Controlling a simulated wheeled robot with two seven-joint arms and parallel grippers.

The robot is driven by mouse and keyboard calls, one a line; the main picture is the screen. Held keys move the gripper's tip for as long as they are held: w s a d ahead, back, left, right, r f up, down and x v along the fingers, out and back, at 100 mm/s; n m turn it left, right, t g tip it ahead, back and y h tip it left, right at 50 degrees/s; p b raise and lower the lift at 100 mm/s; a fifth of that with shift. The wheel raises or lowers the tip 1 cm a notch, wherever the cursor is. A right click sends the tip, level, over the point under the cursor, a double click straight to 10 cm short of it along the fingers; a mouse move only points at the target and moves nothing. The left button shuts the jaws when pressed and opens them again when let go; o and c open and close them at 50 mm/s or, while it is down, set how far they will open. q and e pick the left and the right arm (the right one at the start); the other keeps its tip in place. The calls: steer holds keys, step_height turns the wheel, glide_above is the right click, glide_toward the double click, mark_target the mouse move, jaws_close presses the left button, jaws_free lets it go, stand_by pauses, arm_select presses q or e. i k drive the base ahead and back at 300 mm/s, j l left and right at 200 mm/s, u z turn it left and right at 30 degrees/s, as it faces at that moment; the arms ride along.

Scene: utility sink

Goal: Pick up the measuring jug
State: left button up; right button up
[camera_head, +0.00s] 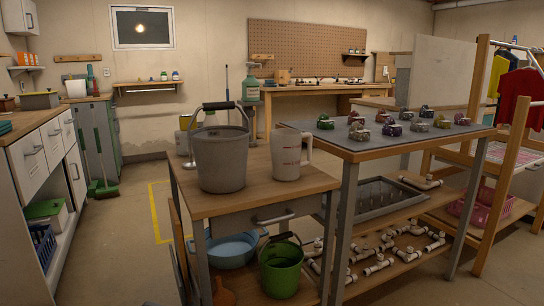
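The measuring jug (286,156) is a whitish, translucent jug with reddish markings and a handle on its right side. It stands upright on the wooden top of a small bench (245,194), near the bench's right edge. Neither of my grippers shows in the head view.
A grey bucket (221,160) with a raised handle stands just left of the jug. The grey-topped table (375,150) with several small colourful items adjoins on the right. Below are a green bucket (281,272) and a blue basin (231,249). Floor is clear at left.

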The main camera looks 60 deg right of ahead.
mark_target(284, 144)
steer(key=z, duration=1.9)
steer(key=i+l+z, duration=0.15)
steer(key=i+l, duration=0.2)
steer(key=i+j, duration=0.15)
steer(key=i+j+z, duration=0.15)
steer(key=i, duration=0.25)
